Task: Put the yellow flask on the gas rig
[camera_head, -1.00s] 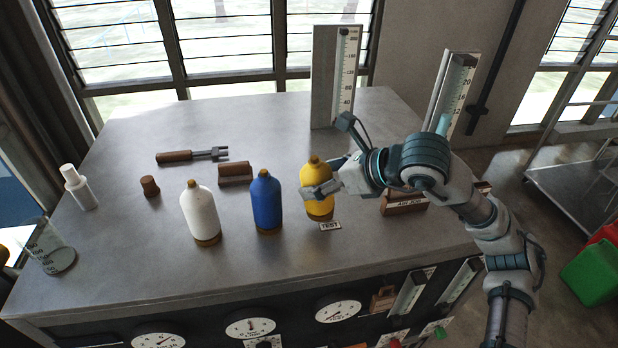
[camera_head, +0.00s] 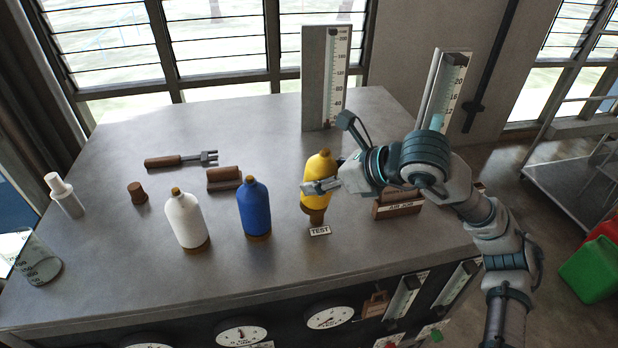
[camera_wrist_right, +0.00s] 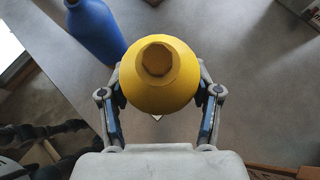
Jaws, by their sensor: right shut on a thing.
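The yellow flask (camera_head: 317,168) is held upright over the bench near its front edge, behind a small TEST label (camera_head: 320,231). My right gripper (camera_head: 308,187) is shut on it, one finger on each side of the body. In the right wrist view the yellow flask (camera_wrist_right: 160,85) is seen from above between the fingers, its cap toward the camera. A brown piece (camera_head: 316,215) shows directly under the flask; I cannot tell whether it is attached. No part is clearly marked as the gas rig. My left gripper is not in view.
A blue flask (camera_head: 255,208) and a white flask (camera_head: 186,220) stand to the left. A labelled wooden block (camera_head: 398,210) is right of the flask, partly behind my wrist. Tall gauge boards (camera_head: 318,85) (camera_head: 446,90) stand behind. Dials (camera_head: 329,316) line the bench front.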

